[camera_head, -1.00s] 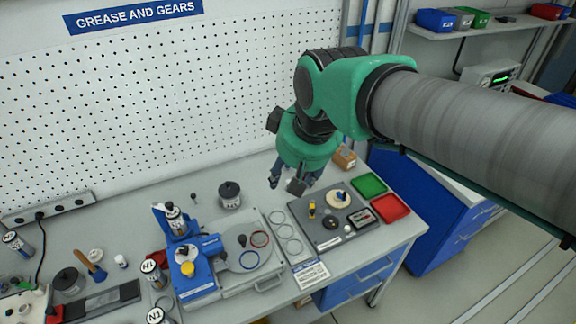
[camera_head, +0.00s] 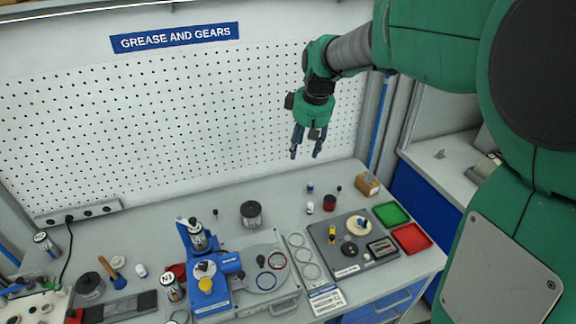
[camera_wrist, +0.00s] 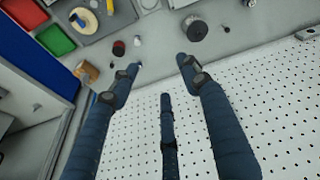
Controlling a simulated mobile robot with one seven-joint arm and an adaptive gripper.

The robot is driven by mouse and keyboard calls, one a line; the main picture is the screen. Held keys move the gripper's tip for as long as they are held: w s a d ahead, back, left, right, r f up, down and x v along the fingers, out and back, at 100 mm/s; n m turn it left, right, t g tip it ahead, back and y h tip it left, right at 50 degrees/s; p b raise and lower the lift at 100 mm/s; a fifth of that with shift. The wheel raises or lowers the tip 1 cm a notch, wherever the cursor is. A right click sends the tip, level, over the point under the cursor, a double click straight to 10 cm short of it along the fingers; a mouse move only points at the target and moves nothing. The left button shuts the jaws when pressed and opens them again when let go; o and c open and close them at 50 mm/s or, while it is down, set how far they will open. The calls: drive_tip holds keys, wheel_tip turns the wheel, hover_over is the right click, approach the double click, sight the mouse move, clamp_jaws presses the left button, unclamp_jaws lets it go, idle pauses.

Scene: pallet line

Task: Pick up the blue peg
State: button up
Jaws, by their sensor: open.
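A small dark blue piece (camera_head: 310,188), which looks like the blue peg, stands on the grey bench behind the tool tray. It is too small to be sure of its shape. In the wrist view a bluish bit (camera_wrist: 138,64) shows close to the left fingertip, and may be the same piece. My gripper (camera_head: 306,150) is open and empty, above the back of the bench in front of the pegboard, fingers pointing down. The wrist view shows its fingers spread (camera_wrist: 158,65) with nothing between them.
A red and black cylinder (camera_head: 330,203) and a small white piece (camera_head: 310,207) stand near the blue piece. A dark grey tray (camera_head: 345,262), green bin (camera_head: 391,214), red bin (camera_head: 411,238), cardboard box (camera_head: 367,184) and black-lidded jar (camera_head: 251,214) surround them.

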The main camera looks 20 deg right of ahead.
drive_tip(key=w+d+f+n+g+p, duration=0.1)
drive_tip(key=w+d+f, duration=0.3)
drive_tip(key=w+f, duration=0.25)
drive_tip(key=w+d+f+n, duration=0.1)
drive_tip(key=w+d+f, duration=0.35)
drive_tip(key=w, duration=0.35)
drive_tip(key=n+y+p, duration=0.1)
drive_tip(key=n, duration=0.1)
hover_over(311, 185)
drive_tip(key=s+d, duration=0.1)
drive_tip(key=d, duration=0.1)
drive_tip(key=s+d+x, duration=0.1)
drive_tip(key=s+x, duration=0.1)
drive_tip(key=x, duration=0.6)
drive_tip(key=s+d+f+x, duration=0.1)
drive_tip(key=x, duration=0.7)
drive_tip(key=shift+a+g, duration=0.4)
drive_tip(key=shift+s, duration=0.1)
drive_tip(key=shift+w+a+f, duration=0.15)
drive_tip(key=shift+f, duration=1.25)
drive_tip(key=shift+w+a+f, duration=0.15)
drive_tip(key=shift+f, duration=1.3)
drive_tip(key=shift+w+a+f, duration=0.1)
drive_tip(key=shift+w+f, duration=0.1)
drive_tip(key=shift+f, duration=1.2)
drive_tip(key=shift+f, duration=0.1)
